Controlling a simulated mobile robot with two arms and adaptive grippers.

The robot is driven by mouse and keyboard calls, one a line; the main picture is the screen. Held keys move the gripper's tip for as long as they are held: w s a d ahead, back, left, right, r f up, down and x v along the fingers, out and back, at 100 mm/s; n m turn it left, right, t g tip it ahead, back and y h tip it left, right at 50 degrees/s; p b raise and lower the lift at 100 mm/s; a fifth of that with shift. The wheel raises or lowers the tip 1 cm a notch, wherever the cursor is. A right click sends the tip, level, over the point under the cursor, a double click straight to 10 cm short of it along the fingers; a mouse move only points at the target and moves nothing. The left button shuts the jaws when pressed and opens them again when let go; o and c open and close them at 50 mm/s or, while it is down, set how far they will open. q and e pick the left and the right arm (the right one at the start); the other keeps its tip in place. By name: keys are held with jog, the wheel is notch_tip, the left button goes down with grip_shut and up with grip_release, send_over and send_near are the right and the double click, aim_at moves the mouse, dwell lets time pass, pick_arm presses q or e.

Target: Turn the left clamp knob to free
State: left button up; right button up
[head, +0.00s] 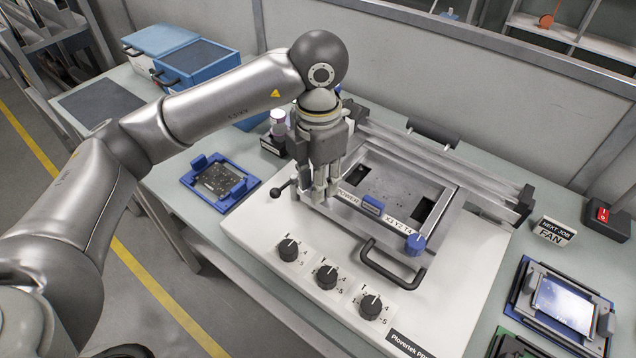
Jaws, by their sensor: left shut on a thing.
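My left gripper (322,194) points down at the near left corner of the metal frame (468,184) on the white machine. Its fingers are shut around the left clamp knob, which they hide almost wholly, so its turn angle cannot be read. The right clamp knob (415,243) is blue and stands at the near right corner of the frame, apart from the gripper. My right gripper is out of view.
Several black dials (327,275) line the machine's front panel beside a black handle (392,266). A ball-ended lever (275,192) sticks out left of the gripper. A blue board holder (221,182) lies left, another device (563,303) right.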

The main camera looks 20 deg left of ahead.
pick_arm(q)
jog(key=shift+n, duration=0.5)
jog(key=o, duration=1)
jog(key=shift+w+d, duration=0.1)
jog(key=shift+o, duration=0.2)
jog(key=shift+r, duration=0.1)
notch_tip(320, 180, up, 12)
